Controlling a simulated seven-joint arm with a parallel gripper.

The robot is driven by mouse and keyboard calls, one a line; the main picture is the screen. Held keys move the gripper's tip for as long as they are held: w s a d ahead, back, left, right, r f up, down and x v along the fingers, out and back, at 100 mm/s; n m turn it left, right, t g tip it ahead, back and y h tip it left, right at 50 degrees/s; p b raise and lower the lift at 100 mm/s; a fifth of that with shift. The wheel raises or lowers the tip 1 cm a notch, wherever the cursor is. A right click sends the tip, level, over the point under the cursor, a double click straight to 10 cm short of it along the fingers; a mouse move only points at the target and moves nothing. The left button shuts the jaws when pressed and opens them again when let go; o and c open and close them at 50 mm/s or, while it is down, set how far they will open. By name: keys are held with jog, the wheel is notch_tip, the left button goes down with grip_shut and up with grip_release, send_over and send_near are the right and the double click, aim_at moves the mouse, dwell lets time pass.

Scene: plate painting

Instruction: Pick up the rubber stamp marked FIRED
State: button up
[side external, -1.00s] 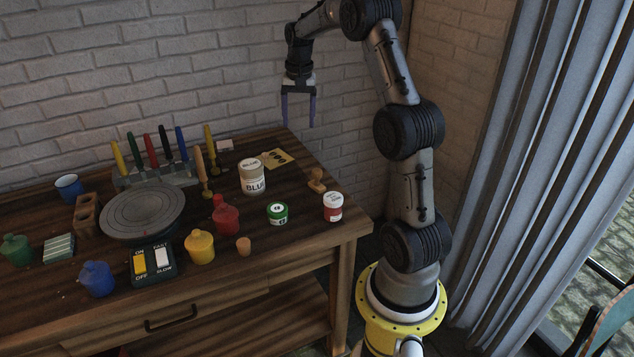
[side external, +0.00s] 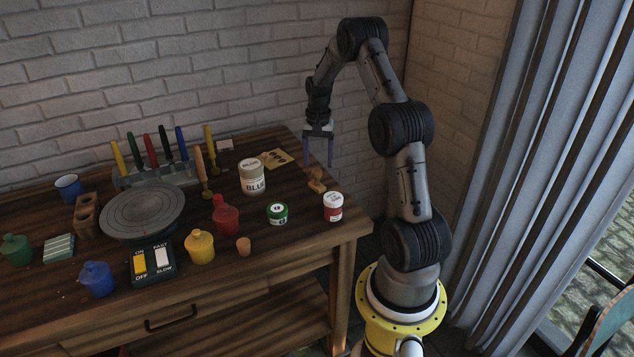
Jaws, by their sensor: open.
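A small wooden stamp (side external: 316,181) stands near the right end of the table. Any marking on it is too small to read. My gripper (side external: 319,163) has its two blue fingers pointing down, open and empty. In the picture its fingertips are just above the stamp and look apart from it; the exact height gap is hard to tell.
A turntable (side external: 143,211) and several paint bottles fill the left side.

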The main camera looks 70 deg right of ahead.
aim_at(317, 170)
jog(key=f, duration=0.4)
jog(key=shift+a+f, duration=0.2)
jog(key=shift+a, duration=0.1)
jog(key=shift+w, duration=0.1)
grip_shut()
